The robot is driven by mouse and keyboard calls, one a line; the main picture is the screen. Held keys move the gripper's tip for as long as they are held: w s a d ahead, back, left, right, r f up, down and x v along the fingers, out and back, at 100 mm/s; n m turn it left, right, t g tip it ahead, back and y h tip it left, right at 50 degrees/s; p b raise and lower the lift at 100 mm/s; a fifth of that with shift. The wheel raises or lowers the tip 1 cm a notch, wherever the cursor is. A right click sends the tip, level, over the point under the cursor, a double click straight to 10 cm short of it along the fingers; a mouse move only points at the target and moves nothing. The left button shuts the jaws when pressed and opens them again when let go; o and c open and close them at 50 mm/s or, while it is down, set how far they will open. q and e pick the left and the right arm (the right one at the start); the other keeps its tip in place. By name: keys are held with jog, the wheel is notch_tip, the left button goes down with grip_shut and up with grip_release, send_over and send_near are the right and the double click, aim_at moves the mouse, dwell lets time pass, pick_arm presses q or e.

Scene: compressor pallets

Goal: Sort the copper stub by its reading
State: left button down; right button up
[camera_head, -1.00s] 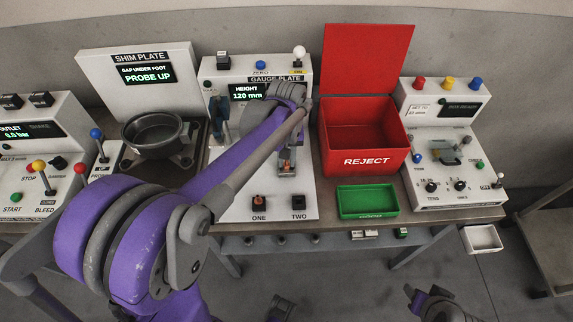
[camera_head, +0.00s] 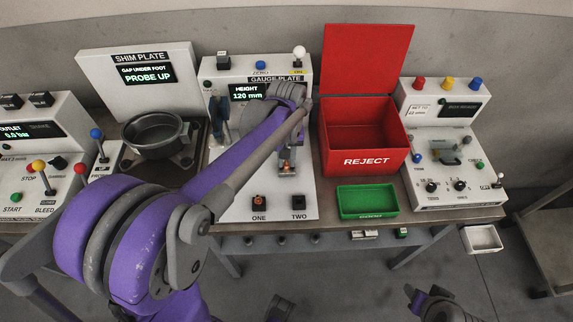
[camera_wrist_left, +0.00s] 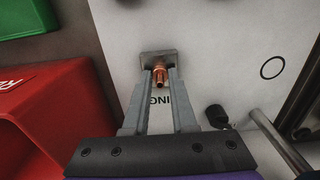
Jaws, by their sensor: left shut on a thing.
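A copper stub (camera_wrist_left: 160,77) shows in the left wrist view, at a small grey block on the white gauge plate (camera_head: 308,205). My left gripper (camera_wrist_left: 159,84) is shut on it, one finger on each side. In the head view the left gripper (camera_head: 288,160) is partly hidden by my purple arm. The gauge display (camera_head: 248,92) reads HEIGHT 120 mm. The open red REJECT box (camera_head: 362,150) and a green tray (camera_head: 368,203) are right of the gauge. My right gripper (camera_head: 430,301) shows only in part at the bottom right, and its jaws are unclear.
Another copper-coloured piece (camera_head: 259,200) is at the socket marked ONE; socket TWO (camera_head: 298,201) looks dark. The shim plate station (camera_head: 140,70) with a round pot is at left. A switch panel (camera_head: 455,180) is at right. A white tray (camera_head: 483,239) is beyond the bench edge.

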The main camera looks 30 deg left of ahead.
pick_arm(q)
jog(key=shift+r, duration=0.15)
jog(key=shift+r+p, duration=1.95)
jog(key=shift+r, duration=0.95)
jog(key=shift+s+f, duration=0.1)
